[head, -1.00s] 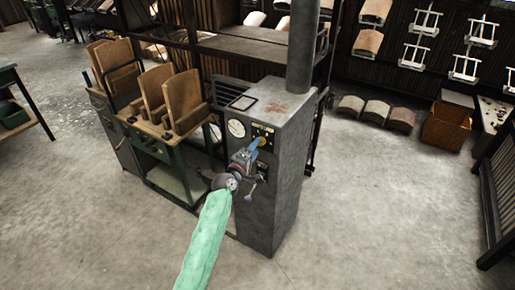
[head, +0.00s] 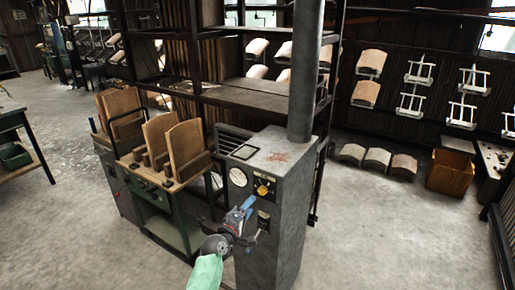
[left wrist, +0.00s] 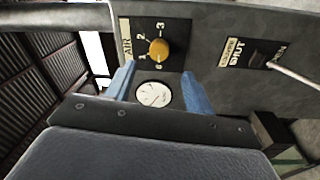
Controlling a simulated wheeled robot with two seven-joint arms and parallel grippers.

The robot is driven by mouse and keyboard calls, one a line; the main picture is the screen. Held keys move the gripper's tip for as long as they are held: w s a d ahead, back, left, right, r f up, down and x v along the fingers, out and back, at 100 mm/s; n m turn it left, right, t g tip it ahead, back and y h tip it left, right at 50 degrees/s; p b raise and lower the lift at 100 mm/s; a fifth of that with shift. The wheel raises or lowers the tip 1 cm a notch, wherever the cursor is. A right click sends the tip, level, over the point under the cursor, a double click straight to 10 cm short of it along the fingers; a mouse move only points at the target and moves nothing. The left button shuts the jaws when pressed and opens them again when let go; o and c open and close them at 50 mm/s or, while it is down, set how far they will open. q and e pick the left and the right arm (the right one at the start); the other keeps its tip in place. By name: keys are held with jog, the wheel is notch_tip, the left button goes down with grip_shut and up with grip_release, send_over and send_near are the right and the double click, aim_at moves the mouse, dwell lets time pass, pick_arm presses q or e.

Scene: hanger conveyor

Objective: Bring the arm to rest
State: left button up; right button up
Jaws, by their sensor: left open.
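My left gripper (head: 246,206) is in front of the grey metal cabinet (head: 285,220), at the end of my green-sleeved arm. Its two blue fingers (left wrist: 159,72) are apart and hold nothing. The yellow knob (head: 264,187) is on the cabinet's front, just beyond the fingertips. In the left wrist view the knob (left wrist: 159,50) shows clear of the fingers, on a black plate marked AIR with numbers around it. A round white gauge (left wrist: 153,94) shows between the fingers. My right gripper is not in view.
A lever (left wrist: 292,74) with a shut/open label sticks out of the panel. A green-framed bench (head: 165,215) with wooden boards stands left of the cabinet. A wooden crate (head: 450,173) is at the right. The floor in front is clear.

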pick_arm(q)
jog(key=s+a+f+m+g+y, duration=0.25)
jog(key=s+f+m, duration=0.2)
jog(key=f, duration=0.45)
jog(key=s+a+f+m+g+y, duration=0.2)
jog(key=s+f+m+g, duration=0.25)
jog(key=f, duration=0.45)
jog(key=s+a+f+m+g+y, duration=0.25)
jog(key=s+f, duration=0.25)
jog(key=f, duration=0.5)
jog(key=s+a+f+g, duration=0.1)
jog(key=s+f, duration=0.5)
jog(key=s, duration=0.6)
jog(key=s+a+f+g, duration=0.2)
jog(key=s+f, duration=0.5)
jog(key=s, duration=0.4)
jog(key=s+a+f+g+y, duration=0.1)
jog(key=s+f+g, duration=0.1)
jog(key=s+f, duration=0.5)
jog(key=s, duration=0.5)
jog(key=shift+s+a+f+m+g, duration=0.25)
jog(key=shift+s+a+m+g, duration=0.1)
jog(key=shift+a, duration=0.05)
